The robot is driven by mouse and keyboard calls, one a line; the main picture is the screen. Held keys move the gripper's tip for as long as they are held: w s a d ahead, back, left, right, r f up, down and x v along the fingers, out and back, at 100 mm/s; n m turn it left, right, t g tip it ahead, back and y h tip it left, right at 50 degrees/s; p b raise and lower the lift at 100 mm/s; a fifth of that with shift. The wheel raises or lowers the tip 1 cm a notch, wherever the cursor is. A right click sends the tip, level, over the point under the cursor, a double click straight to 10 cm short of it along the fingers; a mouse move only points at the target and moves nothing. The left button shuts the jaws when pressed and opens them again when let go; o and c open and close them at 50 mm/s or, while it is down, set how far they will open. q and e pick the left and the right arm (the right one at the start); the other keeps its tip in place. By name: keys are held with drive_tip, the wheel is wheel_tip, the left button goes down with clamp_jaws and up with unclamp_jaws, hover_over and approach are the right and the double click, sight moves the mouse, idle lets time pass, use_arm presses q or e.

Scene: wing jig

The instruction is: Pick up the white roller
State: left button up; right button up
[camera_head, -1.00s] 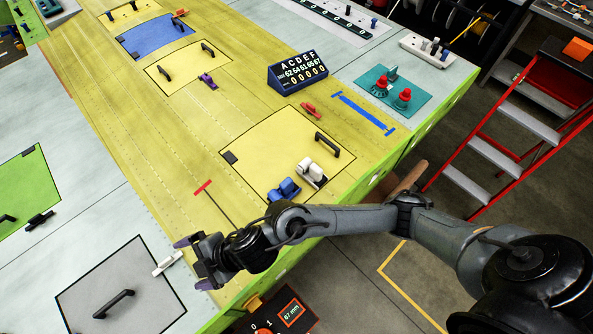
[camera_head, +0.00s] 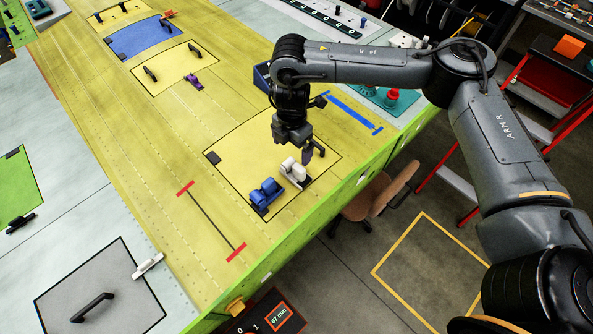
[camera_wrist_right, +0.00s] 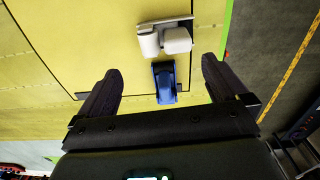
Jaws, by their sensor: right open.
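The white roller (camera_head: 293,169) rests on a yellow panel with a black outline, beside the blue roller (camera_head: 266,193). My right gripper (camera_head: 293,148) is above the panel, just behind the white roller in the head view, open and empty. In the right wrist view the white roller (camera_wrist_right: 165,40) lies ahead of the open fingers. The blue roller (camera_wrist_right: 164,82) shows between the fingers, below them. Neither roller is visibly touched. My left gripper is not in view.
A blue counter box (camera_head: 261,78) is partly hidden behind my right arm. A purple clamp (camera_head: 194,82) sits farther back. The wing's green edge (camera_head: 330,200) drops to the floor, where a chair (camera_head: 375,195) stands.

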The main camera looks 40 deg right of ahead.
sight(294, 166)
drive_tip(key=shift+s+d+f+b, duration=0.1)
drive_tip(key=shift+d+f+b, duration=0.05)
drive_tip(key=shift+f, duration=0.65)
drive_tip(key=shift+w+d+f+b, duration=0.1)
drive_tip(key=shift+d+f+b, duration=0.1)
drive_tip(key=shift+f, duration=0.65)
drive_tip(key=shift+s+d+f+b, duration=0.1)
drive_tip(key=shift+f+b, duration=0.05)
drive_tip(key=shift+f, duration=0.65)
drive_tip(key=shift+s+a+f, duration=0.1)
drive_tip(key=shift+a+f, duration=0.05)
drive_tip(key=shift+f, duration=0.7)
drive_tip(key=shift+f+p, duration=0.3)
drive_tip(key=shift+f, duration=0.05)
drive_tip(key=shift+a+f, duration=0.1)
drive_tip(key=shift+f, duration=1.35)
drive_tip(key=c, duration=0.8)
drive_tip(key=shift+r, duration=0.2)
